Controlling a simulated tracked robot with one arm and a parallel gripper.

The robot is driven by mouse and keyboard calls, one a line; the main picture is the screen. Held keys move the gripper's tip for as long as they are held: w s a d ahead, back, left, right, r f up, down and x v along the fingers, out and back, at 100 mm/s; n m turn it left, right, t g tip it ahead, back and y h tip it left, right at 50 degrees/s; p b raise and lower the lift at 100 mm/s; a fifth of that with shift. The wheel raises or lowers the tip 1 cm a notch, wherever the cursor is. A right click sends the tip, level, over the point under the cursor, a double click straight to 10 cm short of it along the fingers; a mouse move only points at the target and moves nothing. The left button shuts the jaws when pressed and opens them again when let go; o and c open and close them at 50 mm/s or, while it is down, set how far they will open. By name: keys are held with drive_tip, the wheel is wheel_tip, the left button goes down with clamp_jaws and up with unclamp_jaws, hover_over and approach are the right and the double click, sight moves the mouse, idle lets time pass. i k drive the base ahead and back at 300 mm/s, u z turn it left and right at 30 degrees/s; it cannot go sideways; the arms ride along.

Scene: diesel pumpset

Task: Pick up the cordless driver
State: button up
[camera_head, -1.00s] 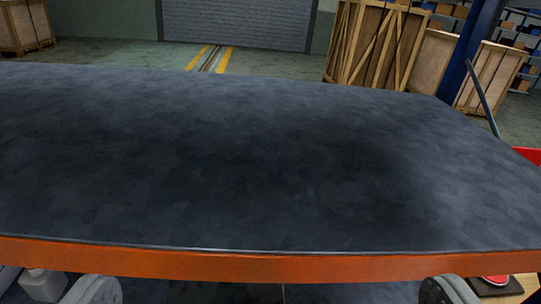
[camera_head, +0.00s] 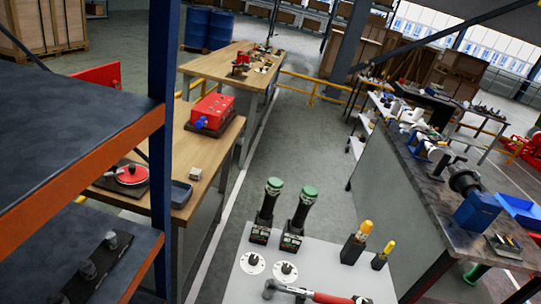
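I cannot pick out the cordless driver with certainty. On a light grey bench top (camera_head: 228,292) at the bottom centre stand two dark upright tools with green tops, a left one (camera_head: 267,212) and a right one (camera_head: 299,217), on black bases. I cannot tell whether either is the driver. A red and grey tool (camera_head: 330,298) lies at the front edge, partly cut off by the frame. My gripper is not in view, so its state is hidden.
Orange-edged shelves (camera_head: 85,165) with a blue post (camera_head: 165,120) stand close at left. A wooden bench (camera_head: 180,150) carries a red machine (camera_head: 212,111). A grey-sided bench (camera_head: 395,210) stands at right. Two yellow-topped tools (camera_head: 357,240) (camera_head: 384,253) stand beside the green-topped ones. Open floor lies between benches.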

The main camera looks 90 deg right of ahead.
sight(309, 195)
drive_tip(key=i, duration=0.85)
drive_tip(key=z, duration=2.4)
